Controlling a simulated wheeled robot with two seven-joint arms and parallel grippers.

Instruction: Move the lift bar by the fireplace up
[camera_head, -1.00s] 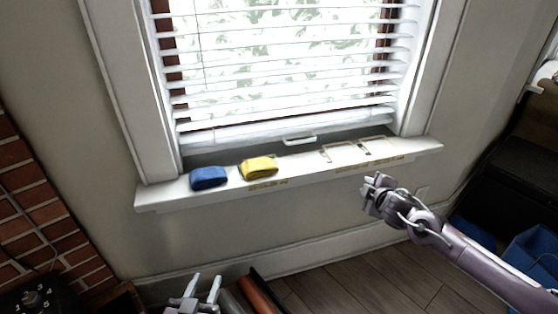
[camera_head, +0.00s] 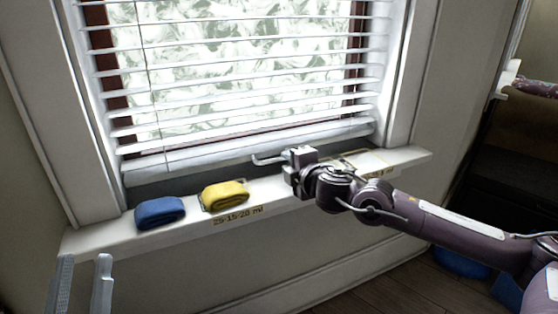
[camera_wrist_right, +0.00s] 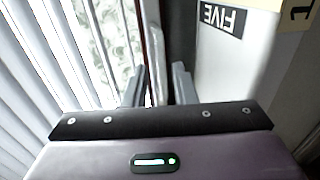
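The white lift bar (camera_head: 268,159) is a thin handle at the bottom of the white blind (camera_head: 240,150), low over the sill. Its right part is hidden behind my right gripper (camera_head: 290,170) in the head view. In the right wrist view the bar (camera_wrist_right: 155,55) runs between the two fingers of my right gripper (camera_wrist_right: 158,82). The fingers are apart on either side of the bar, with a gap showing; contact is not clear. My left gripper (camera_head: 84,260) is at the lower left of the head view, open and empty, below the sill's left end.
The white sill (camera_head: 95,240) holds a folded blue cloth (camera_head: 160,211) and a folded yellow cloth (camera_head: 224,194) left of my right gripper. A marked outline (camera_head: 362,157) lies on the sill to the right. The window frame (camera_head: 405,75) stands at the right.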

